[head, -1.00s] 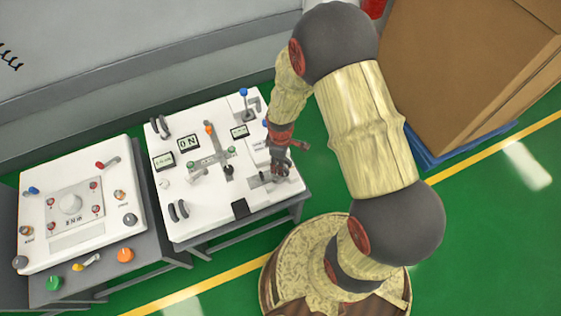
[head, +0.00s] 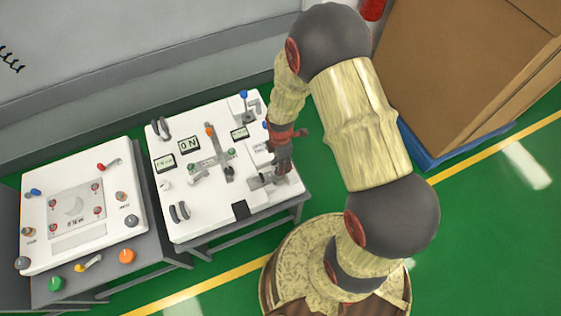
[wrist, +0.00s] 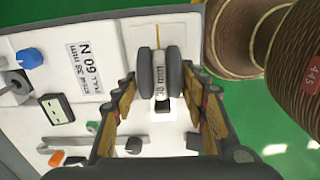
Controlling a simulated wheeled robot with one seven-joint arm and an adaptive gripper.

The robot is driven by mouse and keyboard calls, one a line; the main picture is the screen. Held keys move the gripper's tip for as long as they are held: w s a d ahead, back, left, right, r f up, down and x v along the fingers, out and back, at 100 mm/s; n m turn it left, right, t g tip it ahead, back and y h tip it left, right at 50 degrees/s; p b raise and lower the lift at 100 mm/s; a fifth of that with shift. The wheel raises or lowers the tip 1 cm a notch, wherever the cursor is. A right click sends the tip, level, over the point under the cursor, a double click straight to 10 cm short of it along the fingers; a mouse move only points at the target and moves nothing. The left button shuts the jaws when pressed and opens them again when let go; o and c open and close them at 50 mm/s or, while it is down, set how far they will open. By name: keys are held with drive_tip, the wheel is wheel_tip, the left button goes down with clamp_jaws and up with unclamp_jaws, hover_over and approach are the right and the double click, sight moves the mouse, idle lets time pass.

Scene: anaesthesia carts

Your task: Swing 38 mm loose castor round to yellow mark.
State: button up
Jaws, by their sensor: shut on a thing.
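In the wrist view the loose castor (wrist: 146,75) has dark twin wheels and a pale label that seems to read 38 mm. It sits between the fingers of my gripper (wrist: 163,82), which is shut on it; the exact contact is hard to see. A thin yellow mark (wrist: 157,40) runs on the white panel just beyond the castor, nearly in line with it. In the head view my gripper (head: 283,164) is low over the right side of the white cart top (head: 215,205) and hides the castor.
Other dark twin wheels (head: 180,211) stand at the cart's front left. A blue knob (wrist: 29,56) and levers stand left of the gripper. A second white panel (head: 115,225) is at the left. A large brown box (head: 450,70) stands at the right.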

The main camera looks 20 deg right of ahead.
drive_tip(key=o, duration=1.5)
drive_tip(key=shift+o, duration=0.2)
wheel_tip(320, 180, up, 12)
